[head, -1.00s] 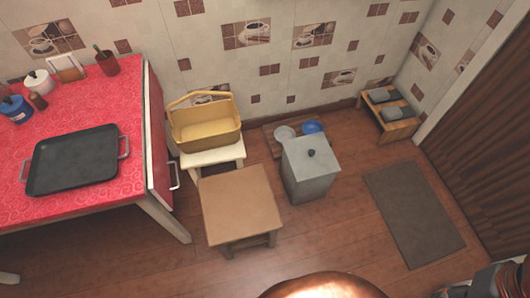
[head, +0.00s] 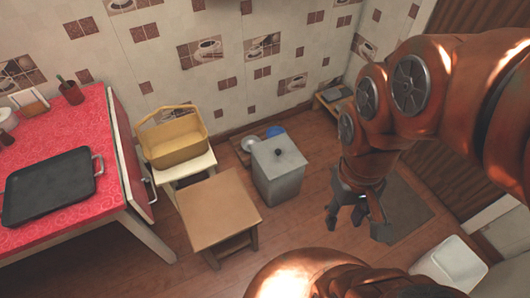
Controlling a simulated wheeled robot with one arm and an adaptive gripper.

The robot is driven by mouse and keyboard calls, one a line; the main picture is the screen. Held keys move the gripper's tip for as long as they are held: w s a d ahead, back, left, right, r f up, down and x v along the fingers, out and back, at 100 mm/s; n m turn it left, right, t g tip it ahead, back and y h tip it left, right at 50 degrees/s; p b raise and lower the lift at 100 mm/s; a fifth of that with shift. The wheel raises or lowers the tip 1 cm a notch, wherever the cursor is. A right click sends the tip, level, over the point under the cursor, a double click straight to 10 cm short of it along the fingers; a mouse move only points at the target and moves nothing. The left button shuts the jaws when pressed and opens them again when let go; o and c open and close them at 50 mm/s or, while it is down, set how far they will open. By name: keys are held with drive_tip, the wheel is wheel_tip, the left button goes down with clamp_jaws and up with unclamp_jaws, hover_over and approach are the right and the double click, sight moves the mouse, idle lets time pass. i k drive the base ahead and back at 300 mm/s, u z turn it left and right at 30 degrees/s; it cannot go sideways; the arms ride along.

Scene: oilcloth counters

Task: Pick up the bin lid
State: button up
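The bin lid (head: 281,156) is a flat grey square with a small dark knob on top. It sits on the grey bin (head: 278,187), which stands on the wooden floor near the wall. My gripper (head: 357,222) hangs to the right of the bin and nearer to me, apart from the lid, with its fingers pointing down. Its fingers look spread, with nothing seen between them.
A brown stool (head: 219,207) stands left of the bin. Behind it, a yellow basket (head: 173,150) sits on a white stool. A red-topped counter (head: 50,225) is at left. A white container (head: 452,262) stands at lower right. A blue bowl (head: 275,131) lies behind the bin.

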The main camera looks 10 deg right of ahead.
sight(277, 157)
drive_tip(key=u, duration=0.55)
drive_tip(key=k, duration=0.65)
drive_tip(key=u, duration=0.6)
drive_tip(key=i, duration=1.25)
drive_tip(key=z, duration=0.75)
